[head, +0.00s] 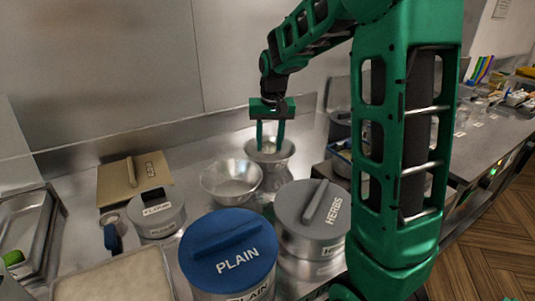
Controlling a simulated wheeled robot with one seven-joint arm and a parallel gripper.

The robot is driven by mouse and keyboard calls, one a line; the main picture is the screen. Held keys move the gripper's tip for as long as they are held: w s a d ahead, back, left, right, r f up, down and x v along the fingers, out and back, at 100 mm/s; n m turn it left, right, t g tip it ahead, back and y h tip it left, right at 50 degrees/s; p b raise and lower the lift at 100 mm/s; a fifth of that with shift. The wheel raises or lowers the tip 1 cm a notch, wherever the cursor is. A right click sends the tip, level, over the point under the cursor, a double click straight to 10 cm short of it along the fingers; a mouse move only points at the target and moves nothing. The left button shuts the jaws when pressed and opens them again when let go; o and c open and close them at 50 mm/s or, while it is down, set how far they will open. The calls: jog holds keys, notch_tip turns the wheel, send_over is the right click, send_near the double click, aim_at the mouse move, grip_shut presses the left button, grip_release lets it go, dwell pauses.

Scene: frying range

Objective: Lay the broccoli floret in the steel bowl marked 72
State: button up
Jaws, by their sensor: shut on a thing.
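My gripper (270,146) points straight down at the back of the counter, with its fingertips at the mouth of a flared steel bowl (281,172). The fingers are shut on a small pale thing, too small and partly hidden to make out as the broccoli floret. Whether it touches the bowl's inside I cannot tell. A second, wider steel bowl (232,187) stands to the left and looks empty. I cannot read a 72 on either bowl. A bright green thing (14,258) lies in a tray at the far left; I cannot tell what it is.
A blue-lidded PLAIN tub (228,252) and a grey-lidded HERBS pot (312,213) stand in front of the bowls. A FLOUR tub (157,212), a tan board (132,181) and a steel tray (28,225) are at left. My arm hides part of the right side.

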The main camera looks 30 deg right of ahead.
aim_at(270, 145)
jog(key=shift+f, duration=2)
jog(key=shift+f, duration=0.1)
jog(key=o, duration=0.8)
jog(key=r, duration=0.3)
jog(key=s+r, duration=0.1)
jog(key=r, duration=0.6)
jog(key=shift+s+a+r, duration=0.15)
jog(key=shift+s+r, duration=0.1)
jog(key=shift+r, duration=0.1)
jog(key=shift+s+r, duration=0.15)
jog(key=shift+r, duration=0.55)
jog(key=shift+s+a, duration=0.1)
